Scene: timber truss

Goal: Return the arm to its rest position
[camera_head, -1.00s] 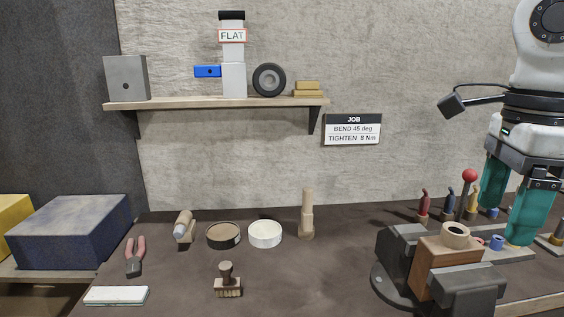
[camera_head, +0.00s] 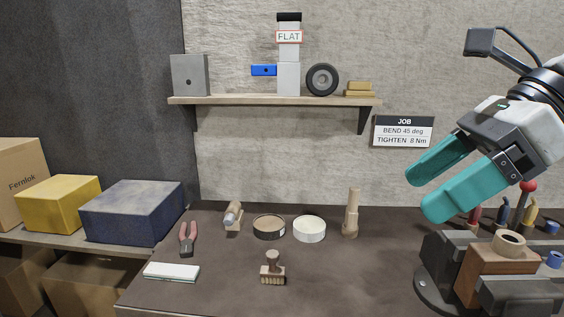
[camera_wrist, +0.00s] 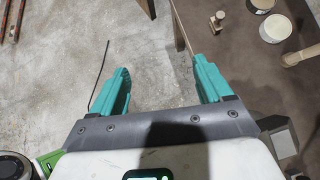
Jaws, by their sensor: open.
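My gripper (camera_head: 425,192) is at the right of the head view, raised above the bench and tilted, its teal fingers pointing down and left. The fingers are apart with nothing between them. In the wrist view my gripper (camera_wrist: 162,85) is also open and empty, with bare floor and the bench edge beyond it. Below it in the head view stands a vise (camera_head: 437,262) with a brown block (camera_head: 490,275) in its jaws and a tan ring (camera_head: 509,243) on top. The gripper touches none of them.
On the dark bench (camera_head: 340,280) are pliers (camera_head: 187,238), a brush (camera_head: 273,268), two round tins, a wooden peg (camera_head: 351,213) and a white-topped slab (camera_head: 171,272). A shelf (camera_head: 270,101) hangs on the wall. Upright tools (camera_head: 528,205) stand behind the vise.

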